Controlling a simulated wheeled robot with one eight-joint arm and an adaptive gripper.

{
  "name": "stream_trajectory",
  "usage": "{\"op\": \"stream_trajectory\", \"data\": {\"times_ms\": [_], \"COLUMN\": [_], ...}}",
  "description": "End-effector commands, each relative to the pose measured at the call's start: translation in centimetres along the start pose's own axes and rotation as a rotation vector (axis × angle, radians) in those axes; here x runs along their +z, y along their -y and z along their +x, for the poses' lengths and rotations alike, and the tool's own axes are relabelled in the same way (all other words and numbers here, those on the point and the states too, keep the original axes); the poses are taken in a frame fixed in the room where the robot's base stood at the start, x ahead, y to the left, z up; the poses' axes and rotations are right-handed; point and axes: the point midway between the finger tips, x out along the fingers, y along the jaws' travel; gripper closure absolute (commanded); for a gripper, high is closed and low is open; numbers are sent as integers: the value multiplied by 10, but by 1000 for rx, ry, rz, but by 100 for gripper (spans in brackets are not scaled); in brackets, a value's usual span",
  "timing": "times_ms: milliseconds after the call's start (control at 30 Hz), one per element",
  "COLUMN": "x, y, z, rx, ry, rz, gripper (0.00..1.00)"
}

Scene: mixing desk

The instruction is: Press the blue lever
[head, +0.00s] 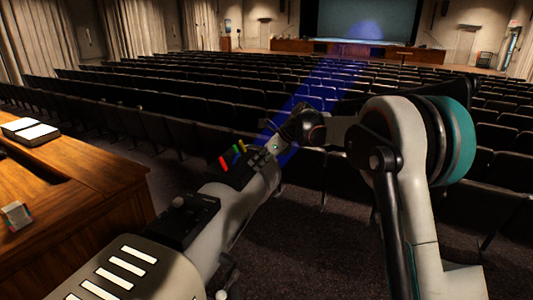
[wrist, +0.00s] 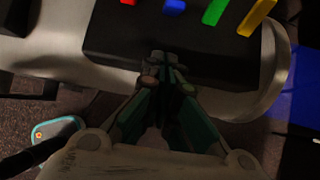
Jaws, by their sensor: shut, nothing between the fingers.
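The blue lever (wrist: 175,6) stands on a black box (wrist: 120,35), between the red lever (wrist: 128,2) and the green lever (wrist: 214,12). It is cut by the top edge of the wrist view. In the head view the blue lever is tiny and partly hidden among the others. My gripper (wrist: 160,62) is shut and empty. Its fingertips point at the black box, below the blue lever in the wrist view and apart from it. In the head view my gripper (head: 262,157) is just right of the levers.
A yellow lever (wrist: 257,17) stands right of the green one. The box sits on a pale, rounded desk (head: 240,205) with another black box (head: 180,218). A wooden desk (head: 70,200) stands at left. Rows of dark seats (head: 150,125) fill the hall behind.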

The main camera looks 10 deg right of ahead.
Motion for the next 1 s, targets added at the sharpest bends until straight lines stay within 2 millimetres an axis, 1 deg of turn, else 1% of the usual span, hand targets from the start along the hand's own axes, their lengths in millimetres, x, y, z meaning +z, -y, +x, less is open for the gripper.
{"op": "stream_trajectory", "data": {"times_ms": [33, 100, 300, 733, 1000], "x": [13, 22, 34, 36, 41], "y": [-1, -1, 0, 0, 0], "z": [-1, 1, 5, 6, 5], "rx": [1, 1, 1, 0, 0], "ry": [1, 1, 1, -1, -51], "rz": [-3, -3, -1, -1, -1], "gripper": [100, 100, 100, 100, 100]}}
